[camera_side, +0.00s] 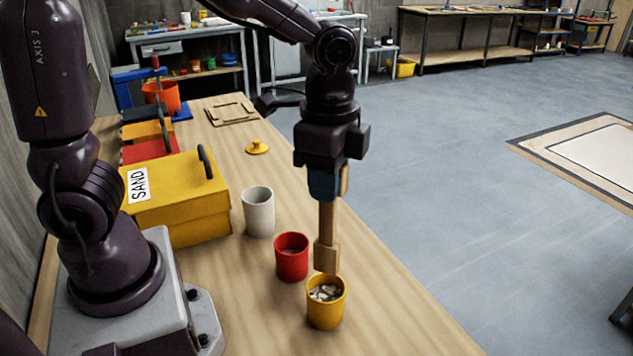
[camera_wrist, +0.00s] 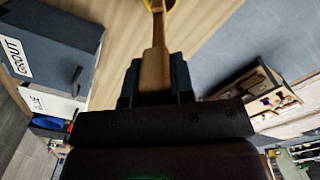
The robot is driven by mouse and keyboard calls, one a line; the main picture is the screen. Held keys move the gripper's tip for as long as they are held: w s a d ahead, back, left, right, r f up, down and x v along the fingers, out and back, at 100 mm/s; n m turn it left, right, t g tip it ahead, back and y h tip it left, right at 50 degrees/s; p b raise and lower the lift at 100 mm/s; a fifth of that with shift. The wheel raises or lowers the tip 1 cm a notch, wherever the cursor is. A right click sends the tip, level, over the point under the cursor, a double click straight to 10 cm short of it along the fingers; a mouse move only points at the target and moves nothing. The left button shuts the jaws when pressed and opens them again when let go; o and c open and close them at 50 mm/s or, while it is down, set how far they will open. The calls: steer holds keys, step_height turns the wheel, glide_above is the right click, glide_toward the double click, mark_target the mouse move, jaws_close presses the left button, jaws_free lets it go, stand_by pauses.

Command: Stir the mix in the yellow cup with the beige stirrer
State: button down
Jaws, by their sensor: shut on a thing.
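The yellow cup (camera_side: 325,312) stands upright near the front of the bench and holds a grey-white lumpy mix (camera_side: 325,293). My gripper (camera_side: 325,184) is above it, shut on the beige stirrer (camera_side: 327,222). The stirrer hangs straight down, with its wide paddle end at the cup's far rim. The mix shows below the paddle, and I cannot tell whether the tip is inside the rim. In the wrist view the stirrer (camera_wrist: 155,68) extends from between my fingers (camera_wrist: 156,82) toward a sliver of yellow at the top edge.
A red cup (camera_side: 291,259) stands close behind and left of the yellow cup, with a white cup (camera_side: 258,212) further back. The yellow SAND box (camera_side: 190,212) is at left. A small yellow lid (camera_side: 257,147) lies beyond. The bench's right edge is near the yellow cup.

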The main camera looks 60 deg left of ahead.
mark_target(327, 243)
steer(key=shift+s+f, duration=0.15)
steer(key=shift+f, duration=0.65)
steer(key=shift+s+f, duration=0.15)
steer(key=shift+f, duration=4.35)
steer(key=shift+w+d, duration=0.3)
steer(key=shift+d, duration=0.05)
steer(key=shift+w+a, duration=0.3)
steer(key=shift+a, duration=0.15)
steer(key=shift+s+a, duration=0.2)
steer(key=shift+s, duration=0.05)
steer(key=shift+d+f, duration=0.2)
steer(key=shift+d, duration=0.15)
steer(key=shift+f, duration=0.35)
steer(key=shift+r, duration=0.1)
